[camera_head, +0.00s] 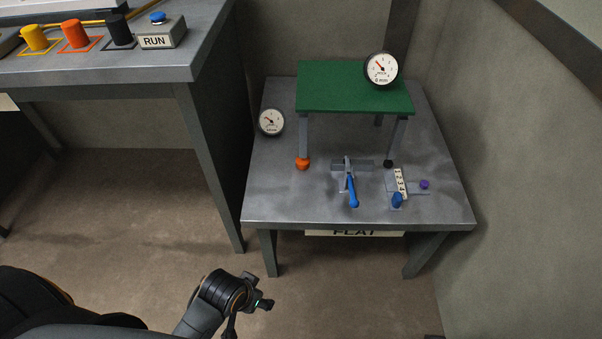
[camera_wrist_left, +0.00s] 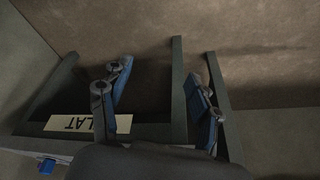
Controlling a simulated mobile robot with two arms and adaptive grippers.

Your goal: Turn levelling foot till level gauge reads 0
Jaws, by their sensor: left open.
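A small green-topped stand (camera_head: 345,92) stands on a grey metal table. An orange levelling foot (camera_head: 302,163) is under its front left leg, and a black foot (camera_head: 388,163) is under its front right leg. A round level gauge (camera_head: 383,69) sits at the top's right rear; its needle points to the upper left, but its reading is too small to tell. My left gripper (camera_head: 250,304) is low in front of the table, well apart from the feet. In the left wrist view its fingers (camera_wrist_left: 160,78) are spread and empty. My right gripper is not shown.
A second round gauge (camera_head: 271,122) is at the table's left edge. A blue-handled clamp (camera_head: 351,190), numbered strip (camera_head: 400,183), blue knob (camera_head: 397,200) and purple knob (camera_head: 424,184) sit ahead of the stand. A FLAT label (camera_wrist_left: 85,124) hangs on the front. A bench (camera_head: 120,68) stands left.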

